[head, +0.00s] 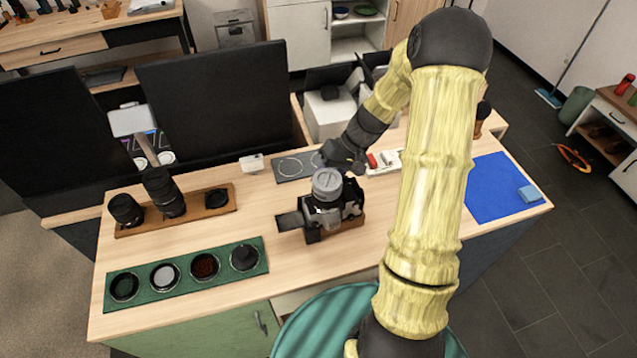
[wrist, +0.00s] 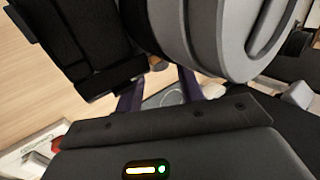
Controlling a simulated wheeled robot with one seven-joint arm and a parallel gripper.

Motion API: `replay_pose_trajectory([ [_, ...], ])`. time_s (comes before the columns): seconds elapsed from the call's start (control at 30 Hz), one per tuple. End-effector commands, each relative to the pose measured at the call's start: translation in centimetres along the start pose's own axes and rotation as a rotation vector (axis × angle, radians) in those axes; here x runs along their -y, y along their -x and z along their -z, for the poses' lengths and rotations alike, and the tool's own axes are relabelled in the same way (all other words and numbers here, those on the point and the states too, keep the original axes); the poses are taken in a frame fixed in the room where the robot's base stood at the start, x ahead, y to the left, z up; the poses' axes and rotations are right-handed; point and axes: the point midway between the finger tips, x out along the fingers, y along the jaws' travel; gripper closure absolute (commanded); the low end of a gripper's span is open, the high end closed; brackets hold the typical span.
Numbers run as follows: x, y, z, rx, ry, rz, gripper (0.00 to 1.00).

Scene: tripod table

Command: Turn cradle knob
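A dark camera-like device (head: 322,216) stands in a wooden cradle (head: 347,222) at the middle of the workbench. A round grey ribbed cap (head: 327,183) tops it and looms large in the wrist view (wrist: 225,35), beside a black part (wrist: 75,45). No separate cradle knob can be made out. My gripper (head: 340,163) is low at the device's far side, close behind the cap. In the wrist view its two dark purple fingers (wrist: 160,92) stand apart, with a gap between their bases. Their tips are hidden behind the device, so any contact is hidden.
A grey mat with circles (head: 297,166) lies behind the device. A wooden rack (head: 192,207) with black lenses and a green tray (head: 150,295) of round cups are at left. A blue mat (head: 490,195) with a blue block (head: 529,194) is at right. Bare wood lies between.

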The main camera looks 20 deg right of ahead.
Motion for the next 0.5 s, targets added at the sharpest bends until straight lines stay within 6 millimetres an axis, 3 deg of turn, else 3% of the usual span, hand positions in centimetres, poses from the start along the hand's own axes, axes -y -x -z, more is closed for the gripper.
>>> replay_pose_trajectory([
  [0.3,0.1,2.3,0.0,-0.001,-0.002,0.0,0.62],
  [0.5,0.0,2.6,0.0,0.0,-0.001,0.0,0.62],
])
